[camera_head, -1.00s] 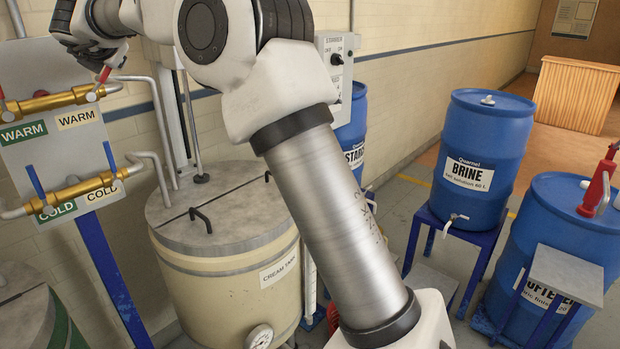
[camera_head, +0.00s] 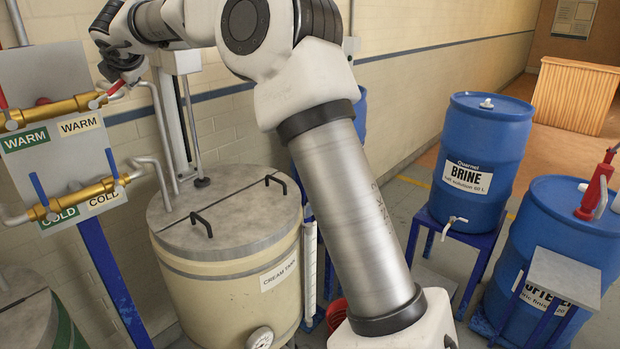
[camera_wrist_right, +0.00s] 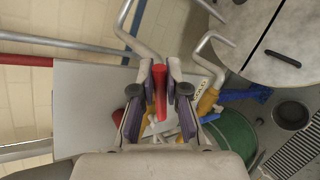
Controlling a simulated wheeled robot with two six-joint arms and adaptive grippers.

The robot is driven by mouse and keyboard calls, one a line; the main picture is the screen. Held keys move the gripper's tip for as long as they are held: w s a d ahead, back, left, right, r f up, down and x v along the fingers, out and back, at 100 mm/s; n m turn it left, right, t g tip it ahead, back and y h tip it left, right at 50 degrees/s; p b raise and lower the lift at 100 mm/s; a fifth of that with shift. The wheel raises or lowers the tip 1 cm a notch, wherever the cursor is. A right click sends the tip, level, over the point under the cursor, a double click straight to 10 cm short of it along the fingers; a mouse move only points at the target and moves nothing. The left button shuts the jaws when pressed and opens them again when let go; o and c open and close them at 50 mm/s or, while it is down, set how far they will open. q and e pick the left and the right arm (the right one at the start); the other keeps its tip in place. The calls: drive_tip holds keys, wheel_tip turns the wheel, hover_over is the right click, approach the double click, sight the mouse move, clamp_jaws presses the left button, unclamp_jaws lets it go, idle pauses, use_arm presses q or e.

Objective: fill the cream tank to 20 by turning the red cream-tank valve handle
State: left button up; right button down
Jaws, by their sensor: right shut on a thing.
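The red valve handle (camera_head: 115,88) sits at the right end of the upper brass WARM pipe (camera_head: 55,110) on the wall panel. My right gripper (camera_head: 117,80) reaches it from above and is shut on it. In the right wrist view the red handle (camera_wrist_right: 160,92) lies between the two fingers of my right gripper (camera_wrist_right: 160,82). The cream tank (camera_head: 205,292) stands below and to the right of the panel, its lid closed. My left gripper is not in view.
A lower brass COLD pipe (camera_head: 80,190) with blue handles runs beneath the WARM one. Another red handle (camera_head: 3,98) is at the far left. My right arm crosses the middle of the head view. Blue BRINE drum (camera_head: 480,150) and another blue drum (camera_head: 560,235) stand right.

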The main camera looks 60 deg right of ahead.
idle(0.3)
drive_tip(key=f+m+y+p, duration=0.1)
drive_tip(key=d+f+m+y+p, duration=0.1)
drive_tip(key=f, duration=0.1)
drive_tip(key=shift+s, duration=0.1)
drive_tip(key=shift+r, duration=0.15)
idle(7.2)
